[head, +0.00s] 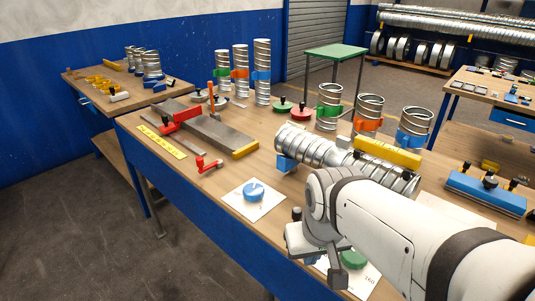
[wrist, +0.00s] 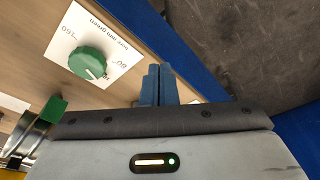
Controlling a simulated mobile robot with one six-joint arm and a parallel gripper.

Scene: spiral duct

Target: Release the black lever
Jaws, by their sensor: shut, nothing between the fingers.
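I cannot clearly make out a black lever. A small black part (head: 297,214) shows beside my arm in the head view, but its shape is too small to tell. A blue fixture (head: 470,194) at the right carries several black knobs (head: 489,180). My gripper (wrist: 158,80) is shut and empty in the wrist view, near the bench edge. Beside it a green dial (wrist: 88,62) sits on a white card (wrist: 72,32). The dial also shows in the head view (head: 354,259), partly behind my arm. My arm hides part of the bench.
A ribbed metal duct (head: 309,148) lies on the bench (head: 222,178), with a yellow block (head: 387,152) by it. A blue dial (head: 253,191), red crank (head: 208,164) and steel bar tool (head: 205,128) are to the left. Short ducts with green, orange and blue bands stand behind.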

